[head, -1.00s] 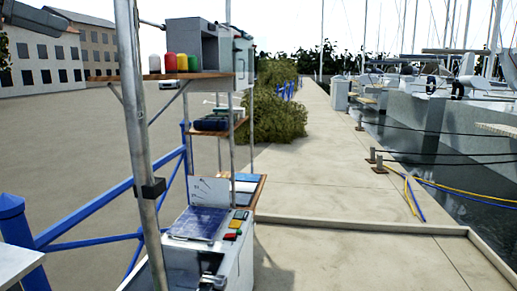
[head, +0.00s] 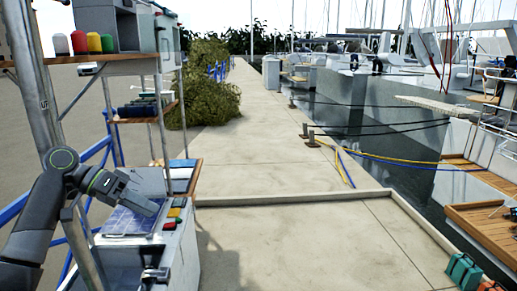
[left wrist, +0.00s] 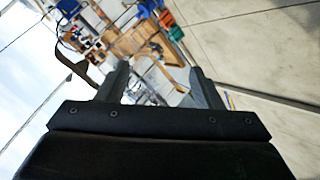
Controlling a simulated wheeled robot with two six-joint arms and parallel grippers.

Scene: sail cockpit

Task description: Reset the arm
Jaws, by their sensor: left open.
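My left arm comes in from the lower left of the head view. Its gripper (head: 150,207) is over the white cabinet, in front of the blue panel. In the left wrist view my left gripper (left wrist: 160,82) shows two dark fingers spread apart with nothing between them. Beyond the fingers that view shows wooden deck parts, an orange thing and a green thing, all small and tilted. My right gripper is not in view.
A white cabinet (head: 177,255) with a blue panel (head: 127,220) and shelving (head: 115,60) stands at left. The concrete quay (head: 290,235) is mostly clear. A boat with a wooden deck (head: 485,222), a teal box (head: 463,270) and water are at right.

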